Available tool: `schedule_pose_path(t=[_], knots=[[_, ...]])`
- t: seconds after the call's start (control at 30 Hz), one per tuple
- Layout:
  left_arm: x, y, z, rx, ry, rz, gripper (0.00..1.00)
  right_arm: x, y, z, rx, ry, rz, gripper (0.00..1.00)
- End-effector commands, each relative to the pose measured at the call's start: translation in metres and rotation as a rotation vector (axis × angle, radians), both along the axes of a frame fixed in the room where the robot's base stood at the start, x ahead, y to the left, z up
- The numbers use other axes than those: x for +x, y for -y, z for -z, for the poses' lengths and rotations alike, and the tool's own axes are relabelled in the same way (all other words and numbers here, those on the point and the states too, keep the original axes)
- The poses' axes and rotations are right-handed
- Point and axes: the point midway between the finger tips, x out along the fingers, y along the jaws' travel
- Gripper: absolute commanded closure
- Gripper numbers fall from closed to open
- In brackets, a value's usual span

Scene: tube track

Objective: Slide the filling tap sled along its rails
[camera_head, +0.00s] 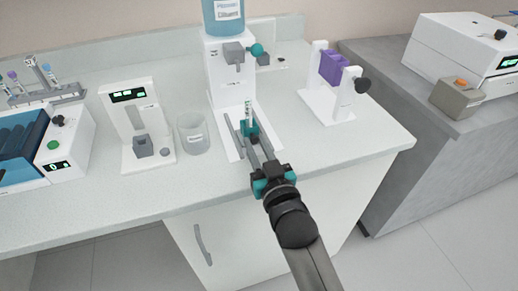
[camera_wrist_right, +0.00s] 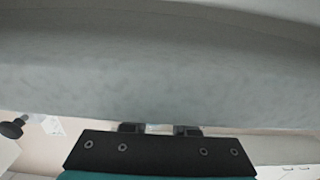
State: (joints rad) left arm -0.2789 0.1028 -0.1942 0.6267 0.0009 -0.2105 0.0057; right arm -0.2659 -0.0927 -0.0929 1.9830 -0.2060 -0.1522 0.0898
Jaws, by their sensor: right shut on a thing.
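The filling tap sled (camera_head: 250,131) is a small teal block carrying a clear labelled tube (camera_head: 248,112) that stands upright. It sits between grey rails (camera_head: 235,138) on a white base, in front of and below the tap of the diluent dispenser (camera_head: 229,68). My right gripper (camera_head: 257,147) reaches in from the front edge of the counter and is shut on the near side of the sled; the exact contact is hard to see. In the right wrist view the finger ends (camera_wrist_right: 160,129) show against a blurred grey surface, and the sled cannot be made out. My left gripper is not in view.
A beaker (camera_head: 194,134) and a white device with a green display (camera_head: 137,122) stand left of the rails. A white stand with a purple block (camera_head: 333,68) and black knob is to the right. The counter (camera_head: 360,135) is clear at the front right.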

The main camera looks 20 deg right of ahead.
Motion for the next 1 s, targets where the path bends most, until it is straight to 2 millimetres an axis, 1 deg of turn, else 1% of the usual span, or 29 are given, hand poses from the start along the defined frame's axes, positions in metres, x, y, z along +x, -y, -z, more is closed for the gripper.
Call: schedule_pose_path(t=[0.1,0.3,0.7,0.73,0.9,0.97,1.0], knots=[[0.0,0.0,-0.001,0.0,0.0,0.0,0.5,0.013,-0.001,0.0,0.0,-0.002,0.0,1.0],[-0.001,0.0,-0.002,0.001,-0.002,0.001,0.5,0.027,-0.001,0.0,0.0,-0.004,0.0,1.0],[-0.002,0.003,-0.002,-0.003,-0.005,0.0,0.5,0.029,-0.001,0.001,0.001,-0.005,0.0,1.0],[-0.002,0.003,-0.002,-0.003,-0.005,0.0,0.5,0.029,-0.001,0.001,0.001,-0.005,0.0,0.71],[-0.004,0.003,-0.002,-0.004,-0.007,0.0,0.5,0.029,-0.001,0.001,0.001,-0.004,0.0,0.52],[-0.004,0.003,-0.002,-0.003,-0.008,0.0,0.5,0.029,-0.001,0.0,0.001,-0.003,0.0,0.46],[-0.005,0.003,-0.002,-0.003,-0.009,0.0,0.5,0.029,-0.001,0.0,0.001,-0.003,0.0,0.44]])
